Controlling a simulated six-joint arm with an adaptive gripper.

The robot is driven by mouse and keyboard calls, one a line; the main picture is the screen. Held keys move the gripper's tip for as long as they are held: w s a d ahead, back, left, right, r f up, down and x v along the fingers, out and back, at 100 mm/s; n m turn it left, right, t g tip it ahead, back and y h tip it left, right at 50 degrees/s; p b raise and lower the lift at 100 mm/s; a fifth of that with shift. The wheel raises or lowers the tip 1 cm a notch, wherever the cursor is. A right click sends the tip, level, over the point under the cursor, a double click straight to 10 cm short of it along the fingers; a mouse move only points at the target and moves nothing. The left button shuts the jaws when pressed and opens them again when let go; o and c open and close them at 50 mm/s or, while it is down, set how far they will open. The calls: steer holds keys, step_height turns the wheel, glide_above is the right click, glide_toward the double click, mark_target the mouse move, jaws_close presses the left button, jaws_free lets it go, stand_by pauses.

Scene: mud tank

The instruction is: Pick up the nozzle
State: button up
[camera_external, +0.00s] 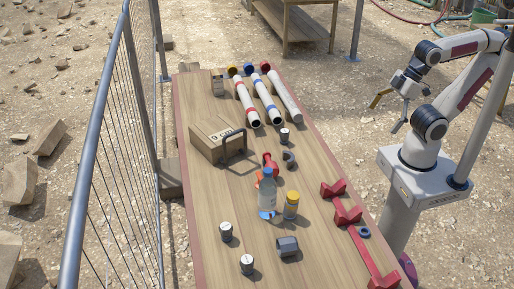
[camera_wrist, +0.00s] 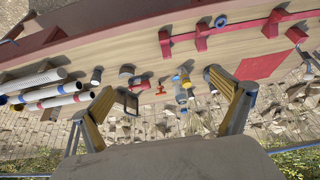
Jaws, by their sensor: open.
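My gripper (camera_external: 389,112) is open and empty, to the right of the table (camera_external: 222,267) and above its top. Its two spread fingers also show in the wrist view (camera_wrist: 160,84). I cannot tell for sure which item is the nozzle. A small red piece (camera_external: 268,160) lies mid-table behind a clear bottle with a blue cap (camera_external: 268,193), which partly hides it. A small red-orange piece also shows between the fingers in the wrist view (camera_wrist: 160,91). Dark grey fittings (camera_external: 287,246) and (camera_external: 289,158) lie on the table, apart from my gripper.
A yellow-capped bottle (camera_external: 291,207) stands beside the clear one. A cardboard box (camera_external: 209,143), a dark handle-shaped frame (camera_external: 233,146), white tubes (camera_external: 247,103) and a red rack (camera_external: 348,216) are on the table. Small cans stand at the front. A metal fence (camera_external: 130,110) runs along the left.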

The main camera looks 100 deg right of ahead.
steer(key=c, duration=2)
steer(key=shift+o, duration=0.2)
steer(key=shift+w, duration=0.1)
